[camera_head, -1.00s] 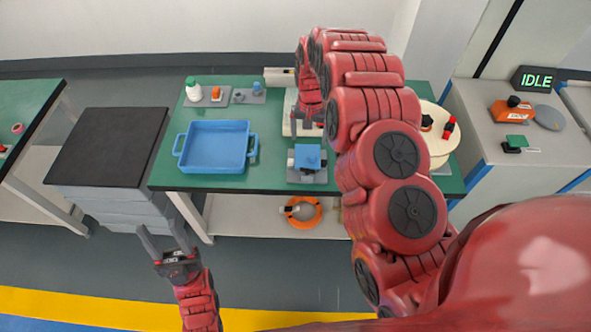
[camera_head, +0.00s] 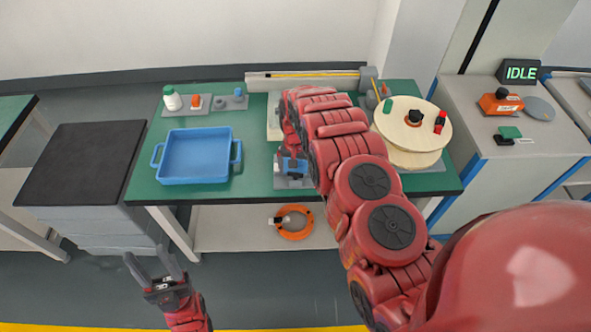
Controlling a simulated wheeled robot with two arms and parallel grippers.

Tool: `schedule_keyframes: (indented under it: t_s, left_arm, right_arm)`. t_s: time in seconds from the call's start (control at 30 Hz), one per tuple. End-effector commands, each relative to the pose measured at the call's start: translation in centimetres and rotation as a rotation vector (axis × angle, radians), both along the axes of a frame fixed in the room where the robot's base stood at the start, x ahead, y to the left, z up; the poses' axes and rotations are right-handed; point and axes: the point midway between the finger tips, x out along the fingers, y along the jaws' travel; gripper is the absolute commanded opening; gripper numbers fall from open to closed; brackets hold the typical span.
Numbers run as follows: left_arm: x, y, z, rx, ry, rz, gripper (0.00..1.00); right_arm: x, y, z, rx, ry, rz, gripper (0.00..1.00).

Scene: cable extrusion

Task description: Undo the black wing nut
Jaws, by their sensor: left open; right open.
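A round pale wooden spool (camera_head: 392,133) stands at the right end of the green bench. A small black piece (camera_head: 415,117), which looks like the black wing nut, sits near the middle of its top; its shape is too small to make out. A green piece (camera_head: 388,105) and a red-and-black piece (camera_head: 440,121) are on the spool beside it. My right gripper (camera_head: 292,160) is down at the small blue fixture, left of the spool and apart from it; its fingers are partly hidden. My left gripper (camera_head: 150,259) is open and empty, low in front of the bench.
A blue tray (camera_head: 196,181) stands at the bench's left. A grey channel with a yellow cable (camera_head: 305,80) runs along the back. An "IDLE" display (camera_head: 520,72) stands right.

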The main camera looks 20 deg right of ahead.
Motion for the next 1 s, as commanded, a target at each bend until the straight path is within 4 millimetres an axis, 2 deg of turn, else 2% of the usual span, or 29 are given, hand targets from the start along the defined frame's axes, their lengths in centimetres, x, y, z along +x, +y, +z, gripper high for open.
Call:
schedule_keyframes:
  t_s: [0.13, 0.43, 0.9, 1.0]
  left_arm:
    - [0.01, 0.00, 0.21, 0.000, 0.000, 0.000, 0.50]
    - [0.00, 0.00, 0.18, 0.000, 0.000, 0.000, 0.50]
    - [0.00, 0.00, 0.18, 0.000, 0.000, 0.000, 0.50]
    - [0.01, 0.00, -0.38, 0.000, 0.000, 0.000, 0.50]
  right_arm:
    - [-0.01, 0.00, -0.64, 0.000, -0.001, 0.000, 0.97]
    - [0.01, 0.00, -0.75, 0.000, -0.001, 0.000, 0.96]
    - [0.01, 0.00, -0.74, 0.000, -0.001, 0.000, 0.12]
    - [0.01, 0.00, -0.99, 0.000, -0.001, 0.025, 0.12]
